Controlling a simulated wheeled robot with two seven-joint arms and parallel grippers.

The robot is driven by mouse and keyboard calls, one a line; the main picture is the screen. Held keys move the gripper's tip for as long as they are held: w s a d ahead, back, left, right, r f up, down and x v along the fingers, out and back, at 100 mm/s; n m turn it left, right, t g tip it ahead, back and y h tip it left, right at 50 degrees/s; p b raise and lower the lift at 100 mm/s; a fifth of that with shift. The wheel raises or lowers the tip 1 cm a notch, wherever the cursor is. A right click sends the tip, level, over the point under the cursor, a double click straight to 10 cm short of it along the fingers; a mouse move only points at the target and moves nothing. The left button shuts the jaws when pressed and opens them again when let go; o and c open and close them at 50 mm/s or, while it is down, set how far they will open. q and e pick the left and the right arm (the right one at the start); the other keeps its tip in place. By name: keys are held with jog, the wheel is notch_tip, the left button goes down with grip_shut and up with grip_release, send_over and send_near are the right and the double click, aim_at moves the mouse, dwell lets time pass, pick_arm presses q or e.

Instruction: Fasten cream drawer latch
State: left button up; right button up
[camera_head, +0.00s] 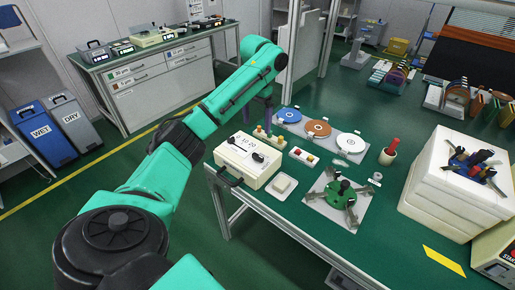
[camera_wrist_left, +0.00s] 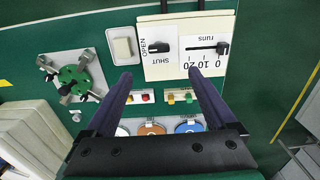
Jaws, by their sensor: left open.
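The cream drawer box (camera_head: 248,160) stands at the near left corner of the green bench, a black handle (camera_head: 229,178) on its front. In the left wrist view the cream box (camera_wrist_left: 187,70) shows at the top, with a black latch lever (camera_wrist_left: 160,45) between the OPEN and SHUT labels. The lever lies beside the OPEN label; its exact setting is hard to tell. A black slider (camera_wrist_left: 222,48) sits by the 0 of the runs scale. My left gripper (camera_wrist_left: 158,76) is open and empty, its dark fingers apart; in the head view the arm mostly hides it (camera_head: 258,112).
White blocks (camera_head: 455,185) stand at the far right. A cabinet (camera_head: 150,80) is behind my arm.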

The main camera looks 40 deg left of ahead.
pick_arm(q)
jog(key=b, duration=0.5)
send_over(258, 155)
notch_tip(258, 155, down, 10)
jog(key=shift+r, duration=0.15)
jog(key=shift+f+p, duration=0.45)
jog(key=shift+f, duration=1.8)
jog(key=shift+c, duration=0.3)
